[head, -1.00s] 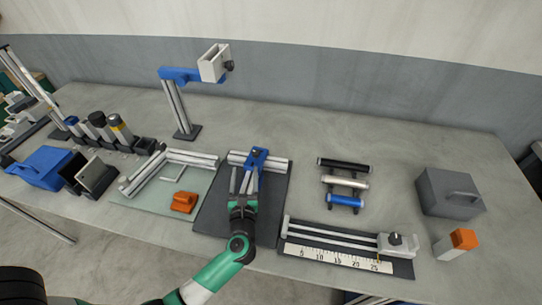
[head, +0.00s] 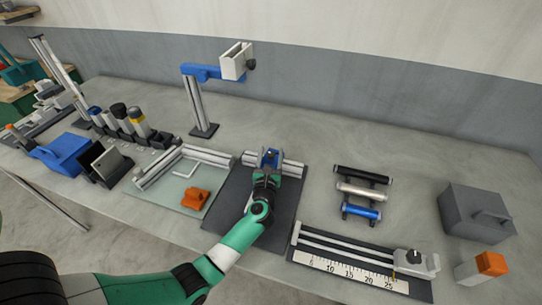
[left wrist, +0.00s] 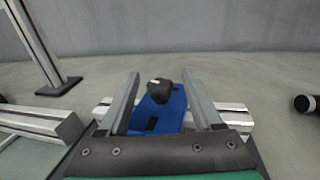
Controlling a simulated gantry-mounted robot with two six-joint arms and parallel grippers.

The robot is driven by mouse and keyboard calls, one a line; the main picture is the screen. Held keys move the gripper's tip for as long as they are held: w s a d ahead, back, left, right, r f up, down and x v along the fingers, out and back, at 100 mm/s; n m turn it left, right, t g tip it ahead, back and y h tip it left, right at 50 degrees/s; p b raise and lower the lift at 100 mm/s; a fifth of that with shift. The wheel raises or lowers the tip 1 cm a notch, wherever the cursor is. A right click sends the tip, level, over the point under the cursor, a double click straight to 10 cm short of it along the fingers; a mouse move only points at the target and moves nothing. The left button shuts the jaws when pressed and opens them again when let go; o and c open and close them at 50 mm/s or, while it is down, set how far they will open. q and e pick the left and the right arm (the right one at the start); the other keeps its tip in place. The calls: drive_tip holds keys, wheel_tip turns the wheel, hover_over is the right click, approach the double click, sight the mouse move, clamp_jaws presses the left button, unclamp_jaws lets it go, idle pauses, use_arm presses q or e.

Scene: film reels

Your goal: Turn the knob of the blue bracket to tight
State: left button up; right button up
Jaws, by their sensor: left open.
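The blue bracket (head: 271,157) sits on a silver aluminium rail (head: 292,169) at the back of a dark mat. In the left wrist view the bracket (left wrist: 172,112) lies ahead of my left gripper, its black knob (left wrist: 159,91) on top. My left gripper (head: 269,163) is open; in the left wrist view its two grey fingers (left wrist: 162,85) stand on either side of the knob, with a gap on both sides. The gripper partly hides the bracket in the head view. My right gripper is not in view.
A post with a blue arm and white block (head: 233,63) stands behind to the left. A green mat holds a rail frame and an orange part (head: 195,198). Black, white and blue bars (head: 361,211) lie right, by a ruler fixture (head: 345,267) and grey box (head: 478,214).

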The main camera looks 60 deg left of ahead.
use_arm(q)
drive_tip(key=shift+a, duration=0.15)
clamp_jaws()
idle(0.4)
